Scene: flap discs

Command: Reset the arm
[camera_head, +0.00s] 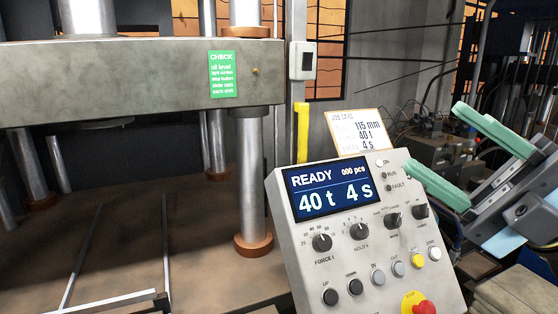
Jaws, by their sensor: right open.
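My right gripper (463,152) is at the right edge of the head view. Its two green fingers stand wide apart with nothing between them. It hangs in the air to the right of the control panel (283,240), apart from it as far as I can tell. The panel's screen (328,188) reads READY, 000 pcs, 40 t, 4 s. My left gripper is not in the picture.
A press with a thick grey beam (130,80) and steel columns (250,180) fills the left. A green CHECK label (222,74) is on the beam. A job card (358,132) stands behind the panel. A red stop button (425,307) is at its bottom.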

